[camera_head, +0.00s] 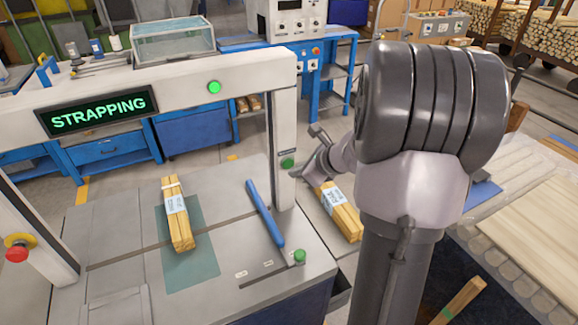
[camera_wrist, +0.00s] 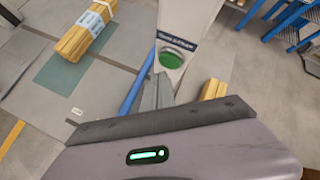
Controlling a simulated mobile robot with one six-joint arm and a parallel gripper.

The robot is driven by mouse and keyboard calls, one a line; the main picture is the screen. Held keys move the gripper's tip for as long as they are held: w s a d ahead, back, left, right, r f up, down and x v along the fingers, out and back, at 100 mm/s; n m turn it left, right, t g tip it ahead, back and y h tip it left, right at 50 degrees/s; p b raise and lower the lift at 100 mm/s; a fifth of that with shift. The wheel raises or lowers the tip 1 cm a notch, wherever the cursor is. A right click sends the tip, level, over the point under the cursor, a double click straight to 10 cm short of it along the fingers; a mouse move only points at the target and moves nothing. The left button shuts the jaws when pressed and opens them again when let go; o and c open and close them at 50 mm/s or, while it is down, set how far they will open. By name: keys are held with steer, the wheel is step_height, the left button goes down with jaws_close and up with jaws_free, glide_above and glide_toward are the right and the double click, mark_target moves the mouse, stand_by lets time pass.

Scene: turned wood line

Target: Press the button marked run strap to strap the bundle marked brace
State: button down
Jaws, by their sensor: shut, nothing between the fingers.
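The strapping machine's arch (camera_head: 150,85) carries a display (camera_head: 100,110) reading STRAPPING in green letters. A green button (camera_head: 287,163) sits on its right post; in the wrist view, that button (camera_wrist: 170,58) has a dark plate above it whose text I cannot read. My gripper (camera_head: 296,173) is shut and empty, its tips at the button's lower edge (camera_wrist: 158,85); I cannot tell whether they touch it. A wood bundle (camera_head: 180,228) with a pale label and a light band near its far end lies on the green mat (camera_head: 205,270) under the arch. The label's words are unreadable.
Another labelled bundle (camera_head: 343,215) lies right of the post. A blue bar (camera_head: 265,215) and a second green button (camera_head: 299,256) are on the machine table. A green lamp (camera_head: 214,87) glows on the beam. A red stop button (camera_head: 17,253) is at the left.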

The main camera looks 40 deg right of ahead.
steer(key=s, duration=0.2)
steer(key=s+a+b, duration=0.1)
steer(key=s, duration=0.2)
steer(key=shift+a, duration=0.1)
stand_by(0.4)
steer(key=shift+w, duration=0.1)
stand_by(0.3)
steer(key=s+a+r+n+g+y, duration=0.1)
steer(key=a+r+n, duration=0.2)
steer(key=a+n, duration=0.5)
steer(key=s+a+r+n+g+y, duration=0.15)
steer(key=a+r+n, duration=0.25)
steer(key=a, duration=0.8)
steer(key=s+a+r+n+g+h, duration=0.1)
steer(key=s+a+n, duration=0.9)
steer(key=s+n, duration=0.3)
steer(key=shift+a+r+n, duration=0.15)
steer(key=shift+r+n, duration=0.25)
steer(key=shift+n, duration=0.6)
